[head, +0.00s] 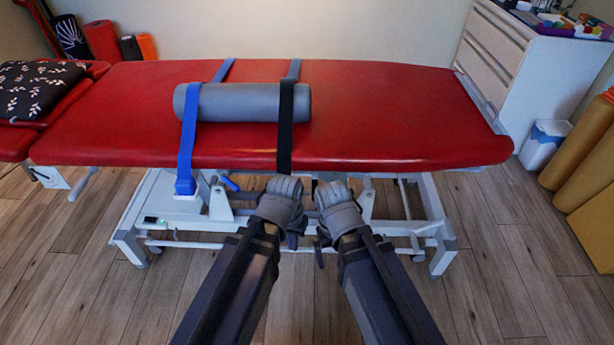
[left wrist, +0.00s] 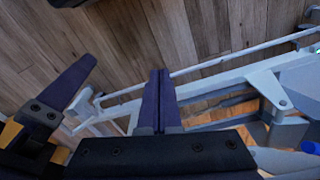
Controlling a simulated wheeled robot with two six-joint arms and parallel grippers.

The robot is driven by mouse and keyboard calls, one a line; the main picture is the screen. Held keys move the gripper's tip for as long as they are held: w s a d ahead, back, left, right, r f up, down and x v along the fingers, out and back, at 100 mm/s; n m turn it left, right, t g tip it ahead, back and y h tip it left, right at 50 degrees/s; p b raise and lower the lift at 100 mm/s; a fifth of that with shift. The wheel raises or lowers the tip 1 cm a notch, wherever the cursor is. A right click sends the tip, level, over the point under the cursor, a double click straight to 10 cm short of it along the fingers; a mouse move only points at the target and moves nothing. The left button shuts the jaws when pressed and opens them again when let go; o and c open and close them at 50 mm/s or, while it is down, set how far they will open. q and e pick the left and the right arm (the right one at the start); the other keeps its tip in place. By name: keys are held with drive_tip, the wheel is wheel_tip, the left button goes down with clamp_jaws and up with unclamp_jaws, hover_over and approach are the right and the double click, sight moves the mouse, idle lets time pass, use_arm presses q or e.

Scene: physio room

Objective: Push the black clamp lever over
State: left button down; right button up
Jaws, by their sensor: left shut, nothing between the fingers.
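My left gripper (head: 282,205) is in front of the red table's near edge, just under the black strap (head: 286,120). In the left wrist view its two dark fingers (left wrist: 160,100) lie together, shut with nothing between them. My right gripper (head: 337,208) is close beside it on the right. Its fingers are not clear enough to tell open from shut. The black clamp lever cannot be made out; the lower end of the black strap is hidden behind my left gripper. A blue lever (head: 229,183) shows to the left, near the lower end of the blue strap (head: 188,140).
A grey roller (head: 245,103) lies on the red treatment table (head: 390,110) under both straps. The white frame (head: 430,225) stands below the tabletop, close to my grippers. A white cabinet (head: 500,60) is at the right, with a small bin (head: 544,143) before it. The wooden floor in front is clear.

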sight(314, 193)
use_arm(q)
drive_tip(key=w+r+n+t+h+p, duration=0.1)
drive_tip(key=w+r+p, duration=0.3)
drive_tip(key=r+p, duration=0.2)
drive_tip(key=w+r+n+t+h+p, duration=0.1)
drive_tip(key=w+r+p, duration=0.4)
drive_tip(key=r, duration=0.5)
drive_tip(key=shift+w+a+r+n+t+h+p, duration=0.2)
drive_tip(key=shift+w+n+t+h+p, duration=0.1)
drive_tip(key=shift+t+h+p, duration=0.4)
use_arm(e)
wheel_tip(314, 193, up, 14)
use_arm(q)
drive_tip(key=shift+f+b, duration=0.15)
drive_tip(key=shift+b, duration=0.25)
use_arm(e)
drive_tip(key=shift+a+f, duration=0.1)
drive_tip(key=shift+f, duration=0.05)
